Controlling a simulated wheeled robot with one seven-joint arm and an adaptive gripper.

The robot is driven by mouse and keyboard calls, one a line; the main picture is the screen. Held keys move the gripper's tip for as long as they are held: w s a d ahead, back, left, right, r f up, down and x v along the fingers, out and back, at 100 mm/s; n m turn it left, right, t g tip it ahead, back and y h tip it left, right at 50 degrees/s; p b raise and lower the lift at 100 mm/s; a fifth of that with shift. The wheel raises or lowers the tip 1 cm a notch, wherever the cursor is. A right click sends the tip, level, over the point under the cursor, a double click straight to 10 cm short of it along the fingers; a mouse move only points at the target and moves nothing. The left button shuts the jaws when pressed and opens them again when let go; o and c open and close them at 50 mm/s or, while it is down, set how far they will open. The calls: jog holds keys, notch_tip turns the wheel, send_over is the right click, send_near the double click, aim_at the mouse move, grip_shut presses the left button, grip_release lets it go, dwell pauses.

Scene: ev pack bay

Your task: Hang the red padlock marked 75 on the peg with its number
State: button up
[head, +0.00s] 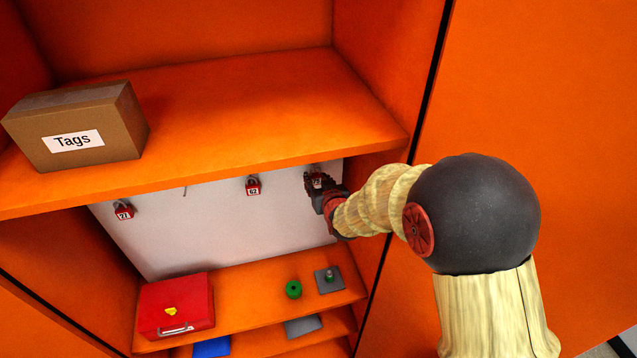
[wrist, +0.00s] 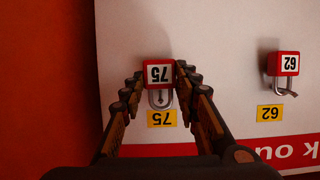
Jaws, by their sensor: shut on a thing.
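The red padlock marked 75 (wrist: 159,74) is between the fingertips of my gripper (wrist: 160,77) in the wrist view, which shows the number upside down. My gripper is shut on the padlock's body. Its shackle (wrist: 153,99) points toward the yellow 75 label (wrist: 161,118) on the white board. A small dark piece, perhaps the peg, shows inside the shackle loop; I cannot tell whether the shackle rests on it. In the head view my gripper (head: 318,186) is at the board's right end, under the shelf, and largely hides the padlock (head: 318,181).
The 62 padlock (head: 253,186) hangs left of my gripper, and another red padlock (head: 123,210) hangs farther left. A bare peg (head: 185,190) is between them. The orange shelf (head: 250,120) is just above.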

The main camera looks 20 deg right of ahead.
jog(key=shift+w, duration=0.3)
jog(key=shift+w+f+b, duration=0.3)
jog(key=shift+f+b, duration=0.05)
jog(key=shift+b, duration=0.2)
jog(key=shift+w+b, duration=0.3)
jog(key=shift+b, duration=0.2)
jog(key=o, duration=1.2)
jog(key=shift+o, duration=0.2)
